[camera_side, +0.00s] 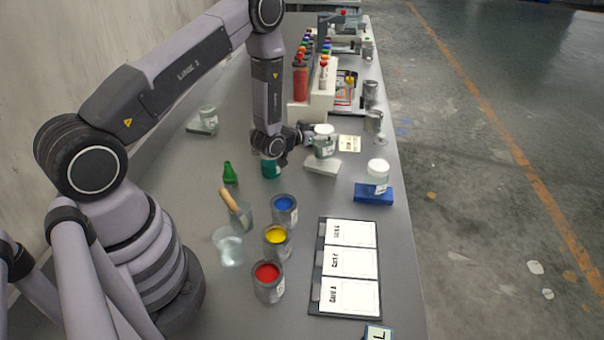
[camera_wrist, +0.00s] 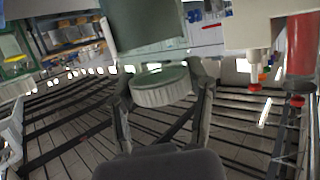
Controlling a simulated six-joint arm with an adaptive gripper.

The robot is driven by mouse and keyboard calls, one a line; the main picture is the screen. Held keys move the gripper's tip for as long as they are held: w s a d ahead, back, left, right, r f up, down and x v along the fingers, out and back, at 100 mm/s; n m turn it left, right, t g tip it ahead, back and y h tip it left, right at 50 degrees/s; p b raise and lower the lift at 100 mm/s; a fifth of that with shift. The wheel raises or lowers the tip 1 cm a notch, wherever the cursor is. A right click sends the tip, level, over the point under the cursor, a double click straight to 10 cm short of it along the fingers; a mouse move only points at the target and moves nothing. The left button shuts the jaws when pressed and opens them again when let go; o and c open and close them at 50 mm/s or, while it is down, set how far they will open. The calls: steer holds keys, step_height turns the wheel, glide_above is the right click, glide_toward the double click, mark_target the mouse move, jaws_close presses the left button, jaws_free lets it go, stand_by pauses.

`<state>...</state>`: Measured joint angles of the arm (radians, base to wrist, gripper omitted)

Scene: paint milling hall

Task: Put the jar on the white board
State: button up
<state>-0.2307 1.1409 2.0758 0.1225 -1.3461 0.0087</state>
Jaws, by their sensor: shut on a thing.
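My gripper (camera_side: 310,136) is shut on a jar (camera_side: 324,148), a clear pale-green one with a white lid. The jar is upright, just above or at the far edge of the white board (camera_side: 322,167); I cannot tell whether they touch. The white board is a small pale slab lying flat on the bench. In the wrist view, the fingers of my gripper (camera_wrist: 164,82) flank the jar's ribbed white lid (camera_wrist: 162,92), with the jar's greenish body (camera_wrist: 146,25) above it in the picture.
A similar jar (camera_side: 378,168) stands on a blue board (camera_side: 373,195) to the right. Another jar (camera_side: 208,113) stands on a grey-green board (camera_side: 201,129) at the left. Paint cans (camera_side: 277,241) and a label panel (camera_side: 346,267) are nearer. A bottle rack (camera_side: 312,104) stands behind.

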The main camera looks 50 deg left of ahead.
steer(key=shift+f, duration=1.35)
steer(key=shift+f, duration=0.15)
steer(key=o, duration=1.2)
steer(key=shift+o, duration=0.2)
